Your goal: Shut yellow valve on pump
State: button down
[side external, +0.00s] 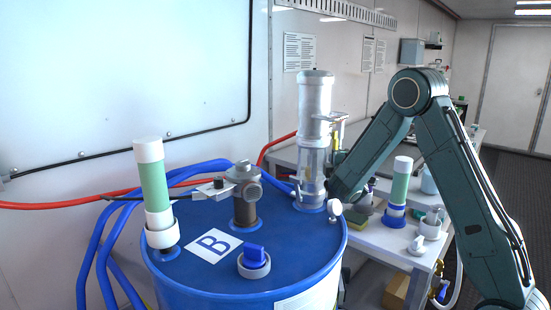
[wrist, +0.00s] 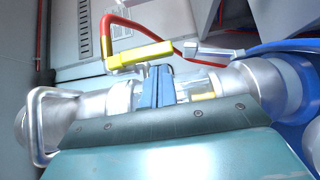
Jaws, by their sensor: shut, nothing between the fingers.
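The pump (side external: 315,130) is a tall silver cylinder with a clear lower section, upright on the blue drum (side external: 290,255). In the wrist view it lies sideways across the picture (wrist: 215,85). The yellow valve handle (wrist: 140,55) is a bar beside the pump, close to a red hose. My gripper (wrist: 158,72) is shut and empty, its blue fingertips just below the yellow handle in the wrist view. Whether they touch it I cannot tell. In the side view my wrist is right of the pump's lower part; the fingertips cannot be made out.
On the drum stand a green-and-white tube (side external: 154,190), a grey metal fitting (side external: 245,195) and a blue-handled cap (side external: 254,258). Blue hoses (side external: 95,240) loop on the left. A white bench (side external: 395,235) with another green tube (side external: 400,185) stands at right, close to my arm.

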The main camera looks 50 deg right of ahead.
jog(key=shift+w+d, duration=0.5)
